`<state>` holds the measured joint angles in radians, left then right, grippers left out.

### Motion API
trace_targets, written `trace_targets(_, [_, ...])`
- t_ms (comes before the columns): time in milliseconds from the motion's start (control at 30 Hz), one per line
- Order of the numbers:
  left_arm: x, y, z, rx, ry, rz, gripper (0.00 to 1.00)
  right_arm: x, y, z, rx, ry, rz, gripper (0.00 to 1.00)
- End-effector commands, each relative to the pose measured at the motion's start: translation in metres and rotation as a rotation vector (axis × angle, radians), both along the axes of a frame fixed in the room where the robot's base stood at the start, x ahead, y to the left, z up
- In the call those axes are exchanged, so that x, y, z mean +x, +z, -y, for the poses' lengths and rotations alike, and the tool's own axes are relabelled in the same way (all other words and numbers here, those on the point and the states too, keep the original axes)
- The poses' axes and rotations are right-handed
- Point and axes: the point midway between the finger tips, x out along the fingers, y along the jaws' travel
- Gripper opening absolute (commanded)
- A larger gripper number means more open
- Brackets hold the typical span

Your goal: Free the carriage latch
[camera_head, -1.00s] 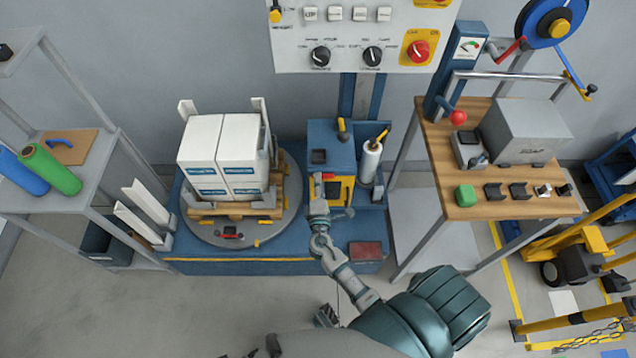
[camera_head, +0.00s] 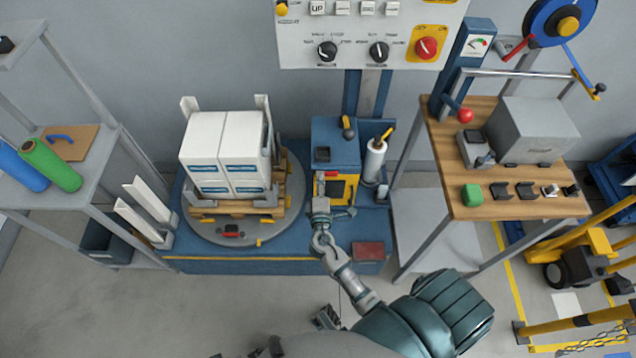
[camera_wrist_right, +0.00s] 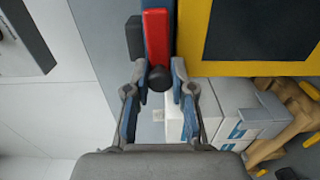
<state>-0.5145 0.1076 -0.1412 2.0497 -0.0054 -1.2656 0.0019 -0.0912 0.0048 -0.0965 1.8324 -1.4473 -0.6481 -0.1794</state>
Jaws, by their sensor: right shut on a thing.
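The carriage latch, a red bar (camera_wrist_right: 157,35) with a round black knob (camera_wrist_right: 158,78) at its end, shows in the right wrist view. In the head view, a small red part (camera_head: 330,175), which looks like the same latch, sits at the front of the blue carriage (camera_head: 335,148) beside a yellow-framed dark panel (camera_head: 340,190). My right gripper (camera_head: 320,203) is at the carriage's lower left front. In the wrist view its fingers (camera_wrist_right: 160,80) close around the black knob from both sides. My left gripper is not seen.
White cartons (camera_head: 225,150) stand on a pallet on the round turntable (camera_head: 215,235), left of my right gripper. A film roll (camera_head: 374,160) stands right of the carriage. A wooden workbench (camera_head: 520,208) is further right. A control panel (camera_head: 370,35) hangs above.

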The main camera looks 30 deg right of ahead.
Motion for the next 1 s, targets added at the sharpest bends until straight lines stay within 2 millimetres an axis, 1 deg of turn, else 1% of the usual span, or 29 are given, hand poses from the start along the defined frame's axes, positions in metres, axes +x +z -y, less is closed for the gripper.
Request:
trace_targets(33, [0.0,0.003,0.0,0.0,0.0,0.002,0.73,-0.001,-0.001,0.005,0.01,-0.012,0.006,0.0])
trace_targets(133, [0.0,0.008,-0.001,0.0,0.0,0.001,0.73,-0.001,0.001,0.004,0.023,-0.012,0.014,0.0])
trace_targets(367, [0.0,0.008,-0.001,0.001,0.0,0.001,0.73,-0.001,0.002,0.004,0.023,-0.011,0.014,0.0])
trace_targets(400, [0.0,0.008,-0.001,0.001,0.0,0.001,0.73,-0.001,0.002,0.004,0.023,-0.011,0.014,0.31])
trace_targets(467, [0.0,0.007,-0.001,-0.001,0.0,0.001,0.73,-0.001,0.002,0.003,0.023,-0.01,0.014,0.46])
trace_targets(500, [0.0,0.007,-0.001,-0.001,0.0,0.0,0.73,-0.001,0.002,0.003,0.023,-0.009,0.014,0.49])
trace_targets(733, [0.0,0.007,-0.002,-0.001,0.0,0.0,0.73,-0.001,0.002,0.001,0.022,-0.006,0.014,0.49])
trace_targets(833, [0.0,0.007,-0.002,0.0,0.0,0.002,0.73,-0.004,0.002,-0.002,0.022,-0.005,0.014,0.49])
trace_targets(933, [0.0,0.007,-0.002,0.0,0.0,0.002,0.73,-0.014,0.001,-0.008,0.024,-0.005,0.012,0.49])
trace_targets(1000, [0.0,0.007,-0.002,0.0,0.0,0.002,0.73,-0.026,0.0,-0.015,0.025,-0.005,0.012,0.49])
